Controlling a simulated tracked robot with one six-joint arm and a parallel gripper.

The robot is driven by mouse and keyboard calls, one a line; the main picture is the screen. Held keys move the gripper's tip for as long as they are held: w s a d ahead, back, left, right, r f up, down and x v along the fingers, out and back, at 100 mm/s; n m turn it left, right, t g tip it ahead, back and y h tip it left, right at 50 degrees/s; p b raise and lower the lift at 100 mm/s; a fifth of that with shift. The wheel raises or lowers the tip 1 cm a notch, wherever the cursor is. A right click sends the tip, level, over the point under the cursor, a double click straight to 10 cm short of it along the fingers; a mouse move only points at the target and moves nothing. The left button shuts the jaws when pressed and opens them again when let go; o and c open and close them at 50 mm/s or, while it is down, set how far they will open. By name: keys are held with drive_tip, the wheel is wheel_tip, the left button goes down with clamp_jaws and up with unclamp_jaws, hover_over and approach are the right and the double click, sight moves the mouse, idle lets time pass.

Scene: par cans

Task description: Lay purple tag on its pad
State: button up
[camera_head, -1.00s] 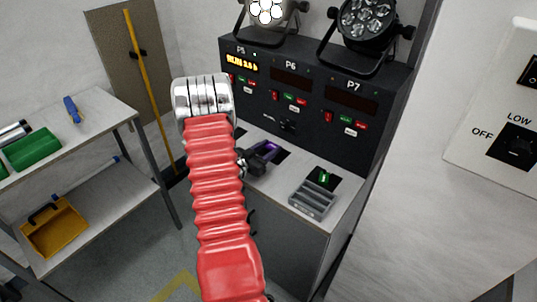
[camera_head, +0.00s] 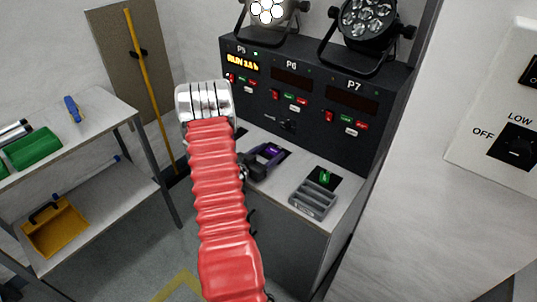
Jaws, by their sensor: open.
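The purple tag (camera_head: 272,151) is on the grey bench top below the black panel, at a dark pad (camera_head: 284,157) that is partly hidden by my gripper. My gripper (camera_head: 265,159) is dark and open, with its fingers around or right beside the tag. The red ribbed arm cover hides part of the area to its left. I cannot tell whether the fingers touch the tag or whether it lies fully flat on the pad.
A green tag (camera_head: 325,176) sits on another black pad to the right, behind a grey slotted tray (camera_head: 313,199). The control panel (camera_head: 300,95) with P5, P6 and P7 rises behind, carrying two lamps. A shelf (camera_head: 85,130) stands at left.

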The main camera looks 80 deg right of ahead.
drive_tip(key=shift+r, duration=0.15)
drive_tip(key=v, duration=1)
drive_tip(key=shift+w+a, duration=0.2)
drive_tip(key=shift+a, duration=0.15)
drive_tip(key=shift+w+a+r, duration=0.1)
drive_tip(key=shift+w+a, duration=0.1)
drive_tip(key=shift+a, duration=0.35)
